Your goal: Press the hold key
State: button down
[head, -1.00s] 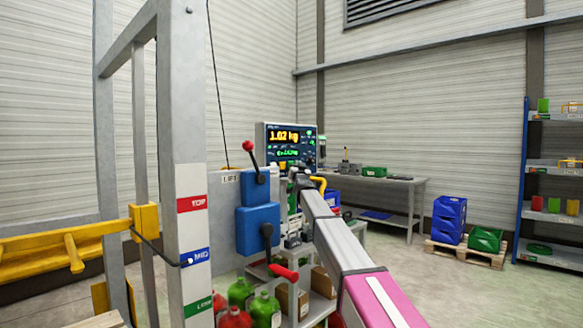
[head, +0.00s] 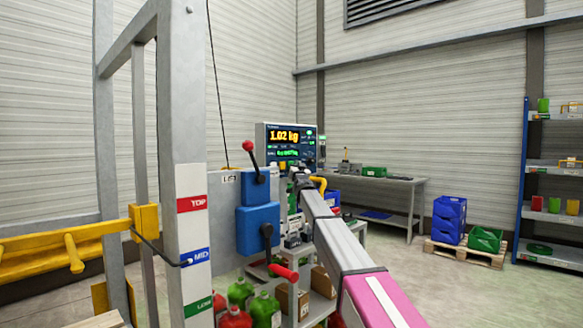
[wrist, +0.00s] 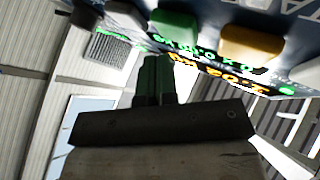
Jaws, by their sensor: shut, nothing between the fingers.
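The scale display (head: 290,142) reads 1.02 kg in amber in the head view, with smaller green lines below. The wrist view shows this display (wrist: 205,62) upside down, beside a row of raised keys. A green key (wrist: 175,26) and an amber key (wrist: 252,43) stand out; I cannot read which one is the hold key. My gripper (wrist: 157,62) is shut and empty, its fingertips close to the green key. I cannot tell whether they touch it. In the head view my arm mostly hides the gripper and the keys.
A blue control box (head: 257,230) with red-knobbed levers stands left of my arm. A grey post (head: 187,240) with position labels is further left. Green and red bottles (head: 240,292) sit low in front. A grey workbench (head: 405,185) and blue crates (head: 449,220) are behind on the right.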

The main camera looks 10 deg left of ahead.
jog(key=shift+w+a, duration=0.2)
jog(key=shift+a, duration=0.15)
jog(key=shift+w+a, duration=0.3)
dwell(0.8)
jog(key=shift+s+d, duration=0.55)
jog(key=shift+d, duration=0.1)
jog(key=shift+d, duration=0.1)
jog(key=shift+s+d, duration=0.8)
jog(key=shift+d, duration=0.15)
jog(key=shift+s+d, duration=0.75)
jog(key=shift+d, duration=0.2)
